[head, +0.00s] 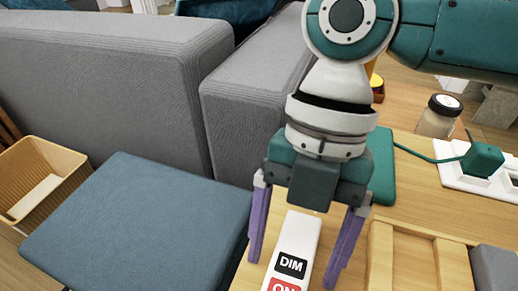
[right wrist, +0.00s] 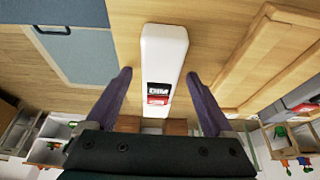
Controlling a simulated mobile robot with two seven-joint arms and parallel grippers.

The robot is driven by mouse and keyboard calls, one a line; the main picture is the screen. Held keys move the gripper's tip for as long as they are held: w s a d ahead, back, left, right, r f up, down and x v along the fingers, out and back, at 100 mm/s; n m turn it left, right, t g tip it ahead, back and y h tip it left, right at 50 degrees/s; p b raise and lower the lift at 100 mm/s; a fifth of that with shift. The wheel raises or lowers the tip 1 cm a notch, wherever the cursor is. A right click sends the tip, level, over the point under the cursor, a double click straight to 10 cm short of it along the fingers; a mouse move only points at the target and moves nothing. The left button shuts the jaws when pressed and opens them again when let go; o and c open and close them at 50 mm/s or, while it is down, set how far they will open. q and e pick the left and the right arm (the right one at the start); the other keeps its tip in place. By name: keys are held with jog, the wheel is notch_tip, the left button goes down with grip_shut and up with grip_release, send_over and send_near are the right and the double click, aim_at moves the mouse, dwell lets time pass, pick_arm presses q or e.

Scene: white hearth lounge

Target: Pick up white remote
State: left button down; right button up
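The white remote (head: 303,233) has a black DIM button and a red ON button. It lies on the wooden table (head: 413,175), and its lower end is cut off in the head view. In the right wrist view the remote (right wrist: 164,50) runs between my finger lines. My right gripper (head: 299,272) is open above the remote, with one purple finger on each side. In the right wrist view both fingers of the gripper (right wrist: 157,78) stand apart from the remote's sides. My left gripper is not in view.
A wooden tray (head: 376,260) lies right of the remote. A jar (head: 437,116), a white power strip (head: 457,180) and a green plug (head: 482,159) are behind. A blue stool top (head: 140,230), a tan basket (head: 75,165) and grey sofa (head: 100,80) are at left.

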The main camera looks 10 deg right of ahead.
grip_shut()
dwell(0.5)
jog(key=shift+r, duration=0.1)
